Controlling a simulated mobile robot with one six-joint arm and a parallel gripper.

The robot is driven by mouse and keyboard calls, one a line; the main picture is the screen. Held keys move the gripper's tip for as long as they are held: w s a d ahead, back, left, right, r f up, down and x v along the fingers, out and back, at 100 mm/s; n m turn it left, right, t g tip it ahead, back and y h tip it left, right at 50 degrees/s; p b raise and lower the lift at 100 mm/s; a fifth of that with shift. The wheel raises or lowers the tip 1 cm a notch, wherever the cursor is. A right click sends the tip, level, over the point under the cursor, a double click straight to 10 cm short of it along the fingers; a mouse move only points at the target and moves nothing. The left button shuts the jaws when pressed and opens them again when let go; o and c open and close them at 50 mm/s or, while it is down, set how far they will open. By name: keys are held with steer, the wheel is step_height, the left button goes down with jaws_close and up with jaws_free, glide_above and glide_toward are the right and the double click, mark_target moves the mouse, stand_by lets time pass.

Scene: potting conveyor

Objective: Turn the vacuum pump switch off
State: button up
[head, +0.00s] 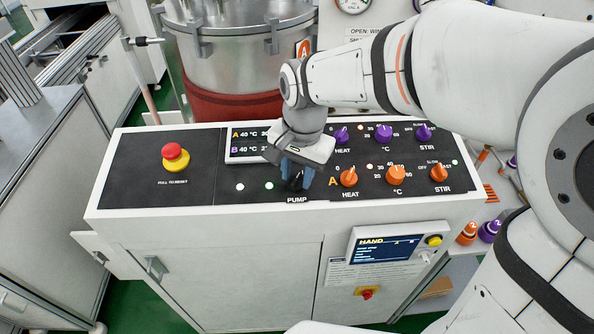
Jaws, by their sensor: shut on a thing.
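The vacuum pump switch (295,182) is a dark knob on the black control panel, just above the label PUMP. My gripper (296,175) points down over it, with its bluish fingers shut on the switch. The fingers hide much of the knob, so I cannot tell which way it is turned. To its left on the panel are a white light (240,187) and a green-lit light (269,185).
A red emergency stop (175,153) sits at the panel's left. Orange knobs (348,177) and purple knobs (342,135) stand close to the right of my gripper. A steel vessel (240,50) rises behind. A HAND display (385,248) is on the front.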

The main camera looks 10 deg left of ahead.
steer(key=shift+c, duration=0.4)
steer(key=shift+n, duration=0.3)
steer(key=n+h, duration=0.1)
steer(key=n, duration=0.4)
steer(key=shift+a+n+b, duration=0.15)
steer(key=shift+n+b, duration=0.15)
steer(key=n, duration=0.5)
steer(key=shift+t+h, duration=0.3)
steer(key=shift+h, duration=0.1)
steer(key=shift+a+n, duration=0.1)
steer(key=shift+n, duration=0.2)
steer(key=o, duration=1)
steer(key=shift+c, duration=0.2)
